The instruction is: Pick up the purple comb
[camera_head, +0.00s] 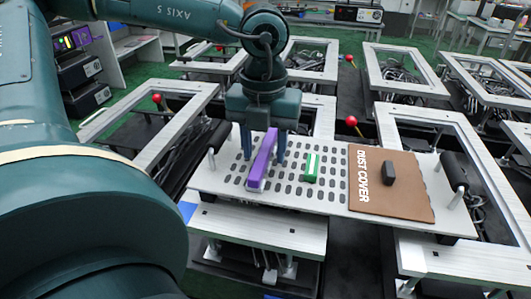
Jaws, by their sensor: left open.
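The purple comb (260,166) stands on the white slotted plate (318,195), left of its middle, pointing away from me. My left gripper (264,158) comes down from above over the comb's far part. Its blue fingers are open, one on each side of the comb. Whether either finger touches the comb, I cannot tell. My right gripper does not show.
A green and white block (311,168) is on the plate just right of the comb. A brown board marked DUST COVER (405,199), with a black knob (388,173), lies at the plate's right. Red-knobbed levers (351,121) and metal frames (398,70) stand behind.

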